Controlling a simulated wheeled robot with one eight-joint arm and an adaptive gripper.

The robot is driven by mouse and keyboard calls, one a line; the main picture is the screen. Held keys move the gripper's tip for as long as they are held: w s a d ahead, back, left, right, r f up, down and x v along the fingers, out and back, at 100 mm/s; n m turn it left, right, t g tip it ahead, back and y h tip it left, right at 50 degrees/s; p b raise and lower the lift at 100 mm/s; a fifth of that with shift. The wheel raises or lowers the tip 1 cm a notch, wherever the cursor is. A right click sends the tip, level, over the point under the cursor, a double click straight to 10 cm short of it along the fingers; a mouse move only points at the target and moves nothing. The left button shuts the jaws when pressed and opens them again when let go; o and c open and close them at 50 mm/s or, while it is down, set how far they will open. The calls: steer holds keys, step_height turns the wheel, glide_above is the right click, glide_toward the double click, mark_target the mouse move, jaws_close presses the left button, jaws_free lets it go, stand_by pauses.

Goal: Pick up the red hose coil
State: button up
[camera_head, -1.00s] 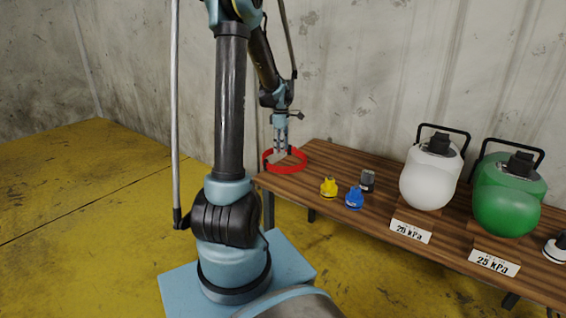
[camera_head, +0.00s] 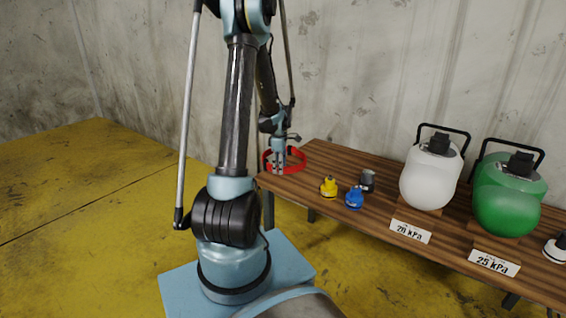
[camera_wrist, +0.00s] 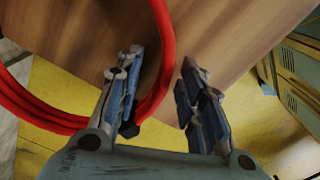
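The red hose coil (camera_head: 299,160) lies at the left end of the wooden bench (camera_head: 330,157), looking like a flat ring. My gripper (camera_head: 279,169) is lowered at the coil, with its fingers down at the ring's level. In the wrist view my gripper (camera_wrist: 161,60) is open, its two fingers apart. The right finger is clear of the hose. Whether the left finger touches the hose cannot be told.
A yellow cap (camera_head: 328,188), a blue cap (camera_head: 354,198) and a dark grey one (camera_head: 367,180) stand right of the coil. A white canister (camera_head: 430,182) and a green canister (camera_head: 507,205) stand further right. The concrete wall (camera_head: 370,80) is behind the bench.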

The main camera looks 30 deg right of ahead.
steer(key=shift+f, duration=0.15)
jaws_close()
steer(key=shift+r, duration=5.05)
